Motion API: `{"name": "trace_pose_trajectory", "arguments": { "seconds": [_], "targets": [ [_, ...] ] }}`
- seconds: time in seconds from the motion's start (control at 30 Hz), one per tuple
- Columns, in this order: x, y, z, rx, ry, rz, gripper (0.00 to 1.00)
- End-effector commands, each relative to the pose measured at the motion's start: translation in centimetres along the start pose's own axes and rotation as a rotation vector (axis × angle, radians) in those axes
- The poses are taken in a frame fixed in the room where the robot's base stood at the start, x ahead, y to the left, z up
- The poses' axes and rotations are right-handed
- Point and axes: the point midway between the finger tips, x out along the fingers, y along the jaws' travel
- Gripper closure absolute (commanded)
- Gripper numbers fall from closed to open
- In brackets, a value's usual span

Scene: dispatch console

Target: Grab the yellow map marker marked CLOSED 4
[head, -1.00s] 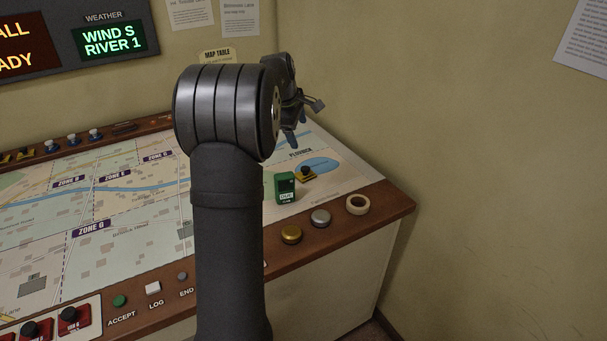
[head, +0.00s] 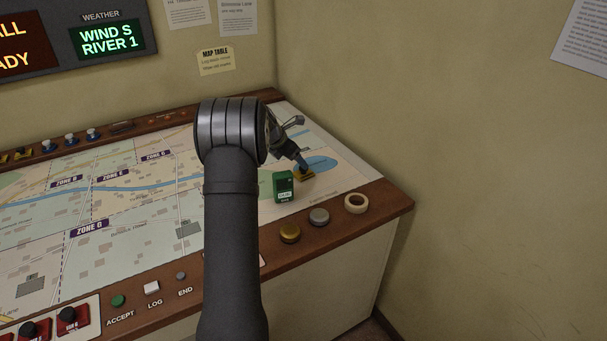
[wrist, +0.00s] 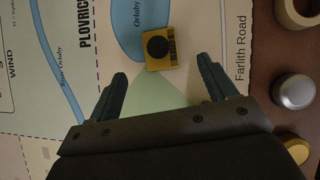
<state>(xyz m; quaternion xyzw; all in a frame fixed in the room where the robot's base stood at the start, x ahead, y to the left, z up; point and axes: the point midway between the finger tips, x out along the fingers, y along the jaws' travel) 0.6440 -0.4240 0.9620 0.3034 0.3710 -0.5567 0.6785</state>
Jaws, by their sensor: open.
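A yellow marker (wrist: 161,49) with a black round knob lies on the map beside the blue lake in the wrist view. Dark lettering runs along its right side, too small to read. In the head view the yellow marker (head: 304,175) is partly hidden behind my gripper (head: 302,167). In the wrist view my gripper (wrist: 162,82) is open and empty, its two fingers apart. The marker lies just beyond the fingertips, roughly between their lines.
A green block (head: 284,187) stands on the map just left of the yellow marker. A brass knob (head: 290,233), a silver knob (head: 319,216) and a tape roll (head: 356,203) sit on the wooden edge (head: 385,207). The wall rises close on the right.

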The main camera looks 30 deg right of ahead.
Motion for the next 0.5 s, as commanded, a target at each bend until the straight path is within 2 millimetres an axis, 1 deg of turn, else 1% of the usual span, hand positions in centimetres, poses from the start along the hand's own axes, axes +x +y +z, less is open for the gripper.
{"name": "trace_pose_trajectory", "arguments": {
  "seconds": [0.03, 0.1, 0.37, 0.5],
  "targets": [
    [1.0, 0.0, -0.1, 0.0, 0.001, -0.001, 0.23],
    [2.0, 0.0, -0.1, 0.0, 0.001, -0.001, 0.23],
    [3.8, 0.0, 0.0, 0.001, 0.001, 0.0, 0.23],
    [5.8, 0.1, 0.2, 0.001, 0.001, 0.0, 0.23]
  ]
}}
